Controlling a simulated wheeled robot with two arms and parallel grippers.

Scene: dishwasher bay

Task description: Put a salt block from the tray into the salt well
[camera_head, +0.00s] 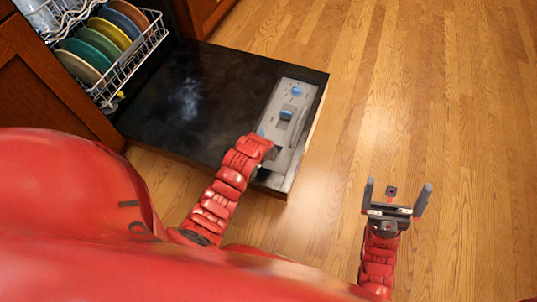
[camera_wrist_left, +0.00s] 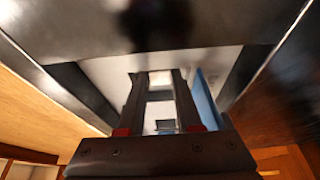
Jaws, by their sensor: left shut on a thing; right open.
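A long grey panel (camera_head: 305,112) lies along the right edge of the open black door. Small blue blocks sit on it, one near its far end (camera_head: 296,91) and one at a dark square recess (camera_head: 286,115). I cannot tell tray from salt well here. My left arm reaches to the panel's near part, where another bit of blue (camera_head: 261,132) shows beside the hand. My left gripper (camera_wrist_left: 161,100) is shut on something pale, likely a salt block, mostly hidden. A blue strip (camera_wrist_left: 207,98) shows beside its right finger. My right gripper (camera_head: 397,192) is open and empty above the floor.
The open door (camera_head: 190,105) is otherwise bare, with a pale reflection. A rack (camera_head: 130,70) with several coloured plates stands at its upper left. A wooden cabinet front (camera_head: 45,80) is at the left. The wooden floor (camera_head: 430,90) to the right is clear.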

